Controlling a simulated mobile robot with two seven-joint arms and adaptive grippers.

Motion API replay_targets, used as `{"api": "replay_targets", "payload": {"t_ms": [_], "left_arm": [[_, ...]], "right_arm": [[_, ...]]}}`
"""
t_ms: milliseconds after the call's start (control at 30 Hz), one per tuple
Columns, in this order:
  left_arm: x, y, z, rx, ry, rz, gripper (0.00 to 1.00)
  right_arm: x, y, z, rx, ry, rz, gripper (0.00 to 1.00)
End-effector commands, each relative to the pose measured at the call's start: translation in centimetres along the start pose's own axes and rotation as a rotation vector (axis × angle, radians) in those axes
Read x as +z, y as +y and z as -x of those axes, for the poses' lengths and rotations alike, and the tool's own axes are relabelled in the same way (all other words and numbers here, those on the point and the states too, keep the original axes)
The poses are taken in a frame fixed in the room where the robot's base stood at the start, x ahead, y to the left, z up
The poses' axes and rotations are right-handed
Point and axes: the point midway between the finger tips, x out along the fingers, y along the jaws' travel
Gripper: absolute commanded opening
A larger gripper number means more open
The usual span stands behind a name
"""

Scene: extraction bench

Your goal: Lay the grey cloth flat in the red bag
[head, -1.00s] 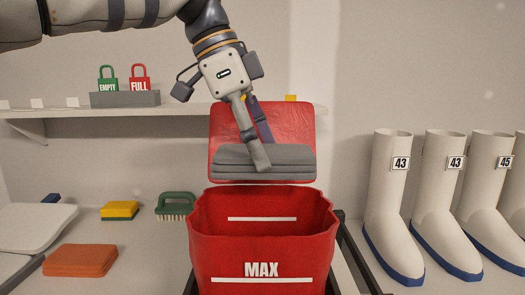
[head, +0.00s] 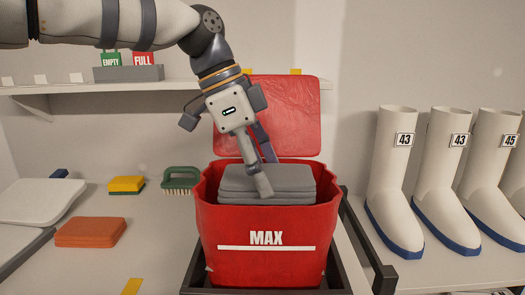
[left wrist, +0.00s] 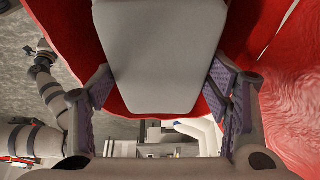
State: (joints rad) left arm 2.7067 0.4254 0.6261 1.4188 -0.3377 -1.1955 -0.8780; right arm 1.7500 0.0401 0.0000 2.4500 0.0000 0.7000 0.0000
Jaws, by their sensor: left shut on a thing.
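The grey cloth (head: 295,180) is a folded, layered pad, held roughly level. My left gripper (head: 267,175) is shut on it, one finger in front and one behind. The red bag (head: 225,222), marked MAX with a white line, stands open with its lid (head: 295,115) raised behind. The cloth is inside the bag's mouth, its lower part hidden by the front wall, so I cannot tell whether it touches the bottom. In the left wrist view the cloth (left wrist: 155,55) lies between the fingers, with red bag walls around it. My right gripper is not seen.
The bag stands in a dark frame (head: 345,235). Left are an orange cloth (head: 90,232), a yellow sponge (head: 126,184), a green brush (head: 180,180) and a white tray (head: 40,200). White boots (head: 395,180) stand right. A shelf (head: 60,87) holds EMPTY and FULL tags.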

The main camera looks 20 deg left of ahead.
Motion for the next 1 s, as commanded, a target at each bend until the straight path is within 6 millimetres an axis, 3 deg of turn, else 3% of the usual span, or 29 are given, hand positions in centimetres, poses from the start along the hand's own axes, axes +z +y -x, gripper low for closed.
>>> {"api": "replay_targets", "payload": {"t_ms": [367, 400, 500, 833, 1000], "left_arm": [[0.2, 0.0, -0.6, -0.001, 0.001, 0.000, 0.42], [0.2, 0.0, -0.6, -0.001, 0.001, 0.000, 0.75], [0.2, 0.0, -0.5, -0.001, 0.001, 0.001, 0.94], [0.2, 0.0, -0.4, -0.001, 0.001, 0.001, 0.94], [0.2, -0.1, 2.5, -0.005, 0.004, 0.002, 0.94]], "right_arm": [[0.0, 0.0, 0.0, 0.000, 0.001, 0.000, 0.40], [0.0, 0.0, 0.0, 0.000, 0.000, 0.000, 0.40], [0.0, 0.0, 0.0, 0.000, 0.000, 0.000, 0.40], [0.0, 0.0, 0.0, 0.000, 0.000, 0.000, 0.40], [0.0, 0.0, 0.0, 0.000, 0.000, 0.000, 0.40]]}}
